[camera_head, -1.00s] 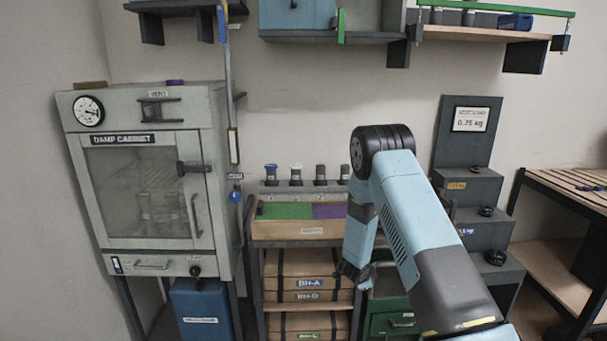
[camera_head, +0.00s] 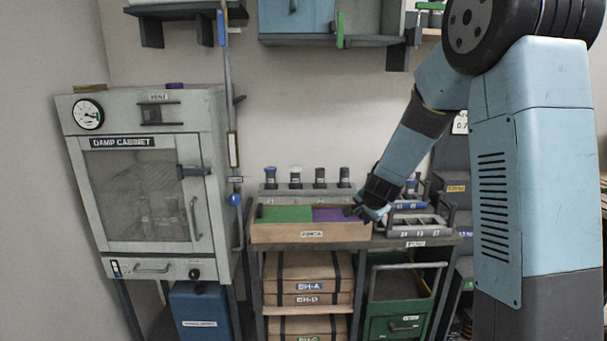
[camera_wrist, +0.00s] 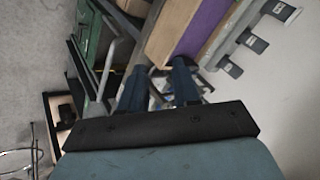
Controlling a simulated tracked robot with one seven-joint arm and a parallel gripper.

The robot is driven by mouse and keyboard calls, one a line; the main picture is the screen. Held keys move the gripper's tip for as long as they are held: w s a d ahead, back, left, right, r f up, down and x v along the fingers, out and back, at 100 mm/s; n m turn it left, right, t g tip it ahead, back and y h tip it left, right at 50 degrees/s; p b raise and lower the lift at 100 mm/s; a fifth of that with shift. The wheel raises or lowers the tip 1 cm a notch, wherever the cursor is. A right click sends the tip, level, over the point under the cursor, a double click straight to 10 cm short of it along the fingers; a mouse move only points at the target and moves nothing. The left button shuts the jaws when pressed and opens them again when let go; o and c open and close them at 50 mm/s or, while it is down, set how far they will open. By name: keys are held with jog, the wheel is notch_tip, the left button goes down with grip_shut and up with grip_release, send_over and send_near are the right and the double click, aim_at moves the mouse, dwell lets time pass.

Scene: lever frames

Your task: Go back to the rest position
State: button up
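My arm (camera_head: 530,180) stands large on the right of the head view, bent at the elbow near the top edge. My gripper (camera_head: 368,212) is low at the middle, in front of the right end of the wooden tray in that view. In the wrist view, the two dark fingers of my gripper (camera_wrist: 160,68) stand apart with nothing held between them. I cannot tell whether the fingertips touch anything.
The wooden tray (camera_head: 290,234) with green and purple sections is beside my gripper. A grey divided rack (camera_head: 425,228) is to its right. The damp cabinet (camera_head: 150,240) is shut at the left. Shelves (camera_head: 340,40) hang above; the wall between is clear.

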jog(key=s+d+r+n, duration=0.1)
jog(key=s+r+n, duration=0.2)
jog(key=s+r, duration=0.45)
jog(key=s+d+r+n+g, duration=0.15)
jog(key=s+r, duration=0.25)
jog(key=s, duration=0.6)
jog(key=s+r+n, duration=0.3)
jog(key=s+r, duration=0.3)
jog(key=s, duration=0.3)
jog(key=s+d+n, duration=0.2)
jog(key=s, duration=1)
jog(key=shift+s+d+r+h, duration=0.15)
jog(key=shift+d+r+h, duration=0.05)
jog(key=shift+d+h, duration=0.1)
jog(key=shift+n+g, duration=0.25)
